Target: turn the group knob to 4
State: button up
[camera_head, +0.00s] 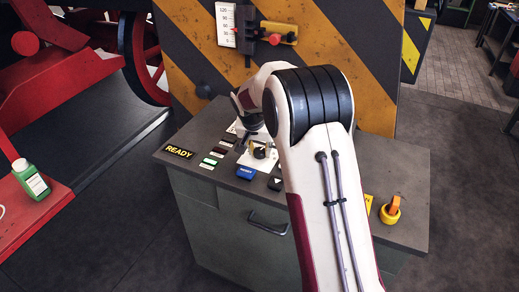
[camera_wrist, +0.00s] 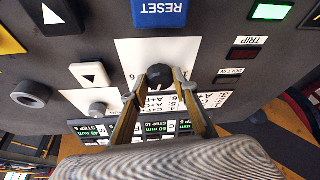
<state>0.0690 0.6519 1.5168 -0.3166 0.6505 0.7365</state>
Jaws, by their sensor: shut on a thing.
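The group knob (camera_wrist: 159,74) is a dark round knob on a white label plate (camera_wrist: 128,50). It sits between the tips of my gripper (camera_wrist: 163,84), which is shut on it in the wrist view. The plate's printed lines are upside down there and partly covered by the fingers, so I cannot tell which number the knob points to. In the head view the white plate (camera_head: 253,164) lies on the console top behind the blue RESET button (camera_head: 245,173). My arm hides part of that area.
The grey console (camera_head: 215,130) carries a READY sign (camera_head: 178,152), a lit green lamp (camera_wrist: 271,11) and an arrow button (camera_wrist: 90,75). An orange-yellow knob (camera_head: 391,209) stands at the right. A striped panel (camera_head: 192,45) rises behind. A green bottle (camera_head: 31,179) stands at left.

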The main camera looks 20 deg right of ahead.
dwell(0.4)
jog(key=o, duration=1.1)
jog(key=v, duration=1.2)
jog(key=shift+s+f, duration=0.1)
